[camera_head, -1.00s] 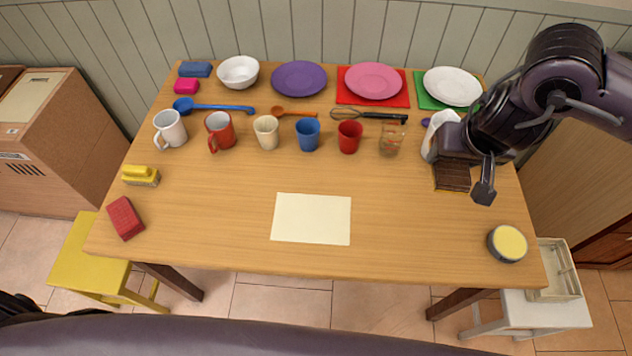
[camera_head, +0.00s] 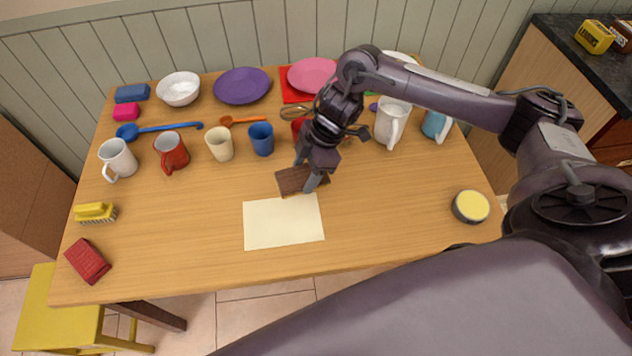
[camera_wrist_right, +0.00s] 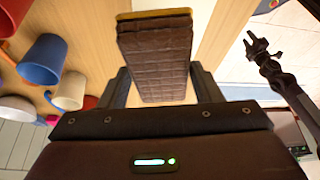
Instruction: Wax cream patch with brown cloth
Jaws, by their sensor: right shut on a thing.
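The cream patch (camera_head: 284,226) lies flat near the front middle of the table. My right gripper (camera_head: 306,178) is shut on the brown cloth (camera_head: 292,180), a thick block with a quilted surface. The cloth is at the back edge of the patch in the head view; I cannot tell whether it touches the table. In the right wrist view the cloth (camera_wrist_right: 155,60) sits between the two fingers, with the cream patch (camera_wrist_right: 208,30) beside it. A round tin with a yellow top (camera_head: 470,207) stands at the table's right.
Behind the gripper stand a blue cup (camera_head: 261,139), a cream cup (camera_head: 219,144), a red mug (camera_head: 171,151) and a white pitcher (camera_head: 392,124).

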